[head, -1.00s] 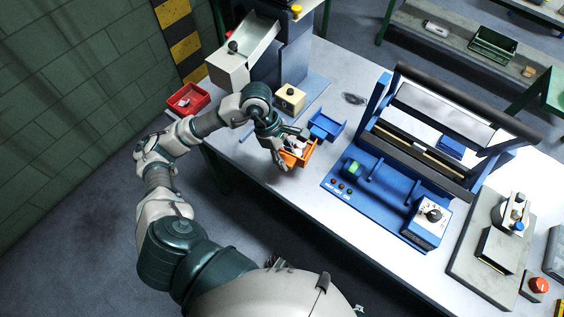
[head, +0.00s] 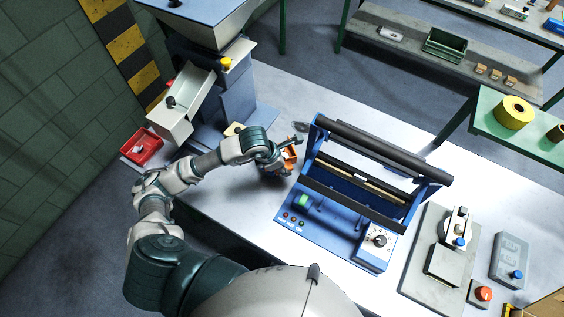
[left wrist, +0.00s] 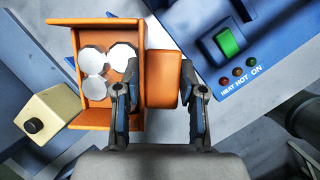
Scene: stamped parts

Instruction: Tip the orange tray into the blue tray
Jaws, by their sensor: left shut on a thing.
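The orange tray (head: 291,155) shows only in part in the head view, behind my left gripper (head: 279,163). In the left wrist view the tray (left wrist: 84,38) is at upper left, with several round silver parts (left wrist: 92,62) lying in it. The left gripper (left wrist: 158,95) there has its fingers on both sides of the tray's orange grip block (left wrist: 163,78) and is shut on it. I cannot tell how far the tray is tilted. I cannot make out the blue tray now; the hand and tray may hide it. My right gripper is not in view.
A blue sealing machine (head: 345,195) stands close to the right of the hand; its green switch (left wrist: 228,42) shows in the wrist view. A cream box with a black knob (left wrist: 45,115) is to the left. A red bin (head: 142,146) sits at the table's left end.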

